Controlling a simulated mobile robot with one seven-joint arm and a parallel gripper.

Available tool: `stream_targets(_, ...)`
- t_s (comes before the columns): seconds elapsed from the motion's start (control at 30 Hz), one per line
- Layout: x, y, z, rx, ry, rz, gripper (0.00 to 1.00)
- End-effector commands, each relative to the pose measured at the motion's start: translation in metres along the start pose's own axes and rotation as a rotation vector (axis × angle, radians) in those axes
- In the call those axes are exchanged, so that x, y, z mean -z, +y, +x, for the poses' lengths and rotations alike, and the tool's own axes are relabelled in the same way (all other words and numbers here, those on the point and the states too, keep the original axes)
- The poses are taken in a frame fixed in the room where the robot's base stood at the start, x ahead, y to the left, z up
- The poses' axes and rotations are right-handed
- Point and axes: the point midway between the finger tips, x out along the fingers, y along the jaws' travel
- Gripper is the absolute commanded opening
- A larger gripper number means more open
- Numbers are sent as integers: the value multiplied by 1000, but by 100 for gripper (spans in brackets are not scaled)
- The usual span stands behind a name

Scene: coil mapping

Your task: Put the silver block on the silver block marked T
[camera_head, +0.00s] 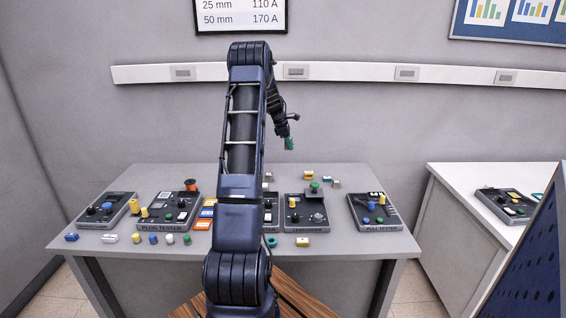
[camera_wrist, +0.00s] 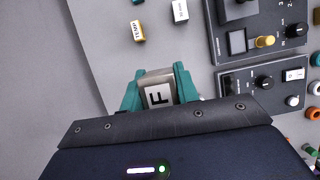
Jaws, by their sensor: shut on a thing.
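My gripper (camera_wrist: 158,92) has teal fingers and is shut on a silver block with a pale label (camera_wrist: 158,96). The label bears a dark letter that looks like F. In the head view my gripper (camera_head: 289,143) hangs above the back of the table, and the held block is too small to make out there. A pale silver block with small dark lettering (camera_wrist: 180,11) lies on the table at the top of the wrist view, apart from my gripper. Its lettering is too small to read. I cannot tell which block is marked T.
A yellow block (camera_wrist: 138,31) lies near the pale one. Tester panels with knobs and switches (camera_wrist: 264,84) fill the right of the wrist view. In the head view, several small coloured pieces line the front edge of the grey table (camera_head: 345,251). Bare tabletop shows between the blocks and panels.

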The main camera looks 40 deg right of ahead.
Motion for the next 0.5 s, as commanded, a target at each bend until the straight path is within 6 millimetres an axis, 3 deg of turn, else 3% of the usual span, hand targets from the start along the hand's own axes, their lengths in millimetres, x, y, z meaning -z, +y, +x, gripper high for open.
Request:
stream_targets(0.3,65,25,-62,-13,-1,-29,2)
stream_targets(0.5,84,30,-73,-13,0,-35,2)
